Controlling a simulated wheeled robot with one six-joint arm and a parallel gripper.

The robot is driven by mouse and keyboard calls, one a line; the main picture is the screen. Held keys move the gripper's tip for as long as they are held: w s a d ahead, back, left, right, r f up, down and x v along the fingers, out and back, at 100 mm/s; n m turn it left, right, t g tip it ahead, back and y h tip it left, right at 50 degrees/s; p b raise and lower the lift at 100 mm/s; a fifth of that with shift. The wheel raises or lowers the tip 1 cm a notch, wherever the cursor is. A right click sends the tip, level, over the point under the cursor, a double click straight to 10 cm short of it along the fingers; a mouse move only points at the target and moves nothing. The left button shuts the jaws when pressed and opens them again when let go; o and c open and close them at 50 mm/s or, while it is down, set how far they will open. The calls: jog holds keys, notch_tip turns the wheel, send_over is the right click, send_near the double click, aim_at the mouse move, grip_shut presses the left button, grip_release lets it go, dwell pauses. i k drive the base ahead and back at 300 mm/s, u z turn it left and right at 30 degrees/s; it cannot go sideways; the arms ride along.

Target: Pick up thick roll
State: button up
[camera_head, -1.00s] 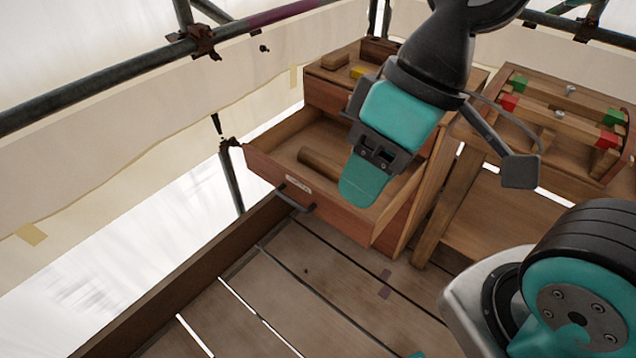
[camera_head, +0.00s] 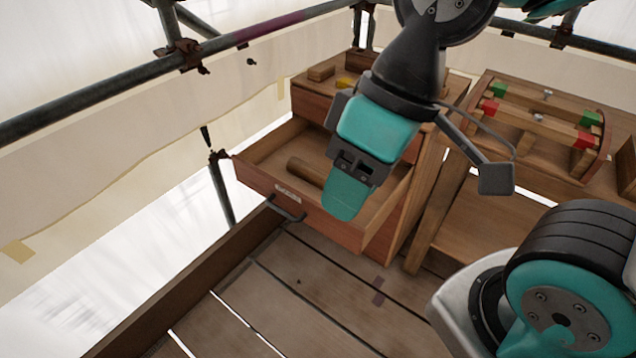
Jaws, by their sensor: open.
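The thick roll (camera_head: 305,171) is a brown wooden cylinder. It lies inside the open drawer (camera_head: 320,224), and its right end is hidden behind my gripper. My gripper (camera_head: 346,197) hangs over the drawer with its teal fingertips pointing down, just right of the roll in the picture. It is open and holds nothing. I cannot tell how high the fingertips are above the drawer floor.
The drawer has a metal handle (camera_head: 286,208) and a pale label on its front. A small wooden block (camera_head: 321,72) and a yellow piece (camera_head: 344,82) lie on the cabinet top. A workbench with red and green blocks (camera_head: 585,141) stands right. Scaffold pipes (camera_head: 100,95) run behind.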

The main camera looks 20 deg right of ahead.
aim_at(311, 174)
jog(key=k, duration=1.2)
jog(key=z, duration=0.5)
jog(key=i, duration=0.45)
jog(key=z, duration=0.6)
jog(key=i, duration=1.4)
jog(key=u, duration=1)
jog(key=i, duration=0.5)
jog(key=u, duration=0.45)
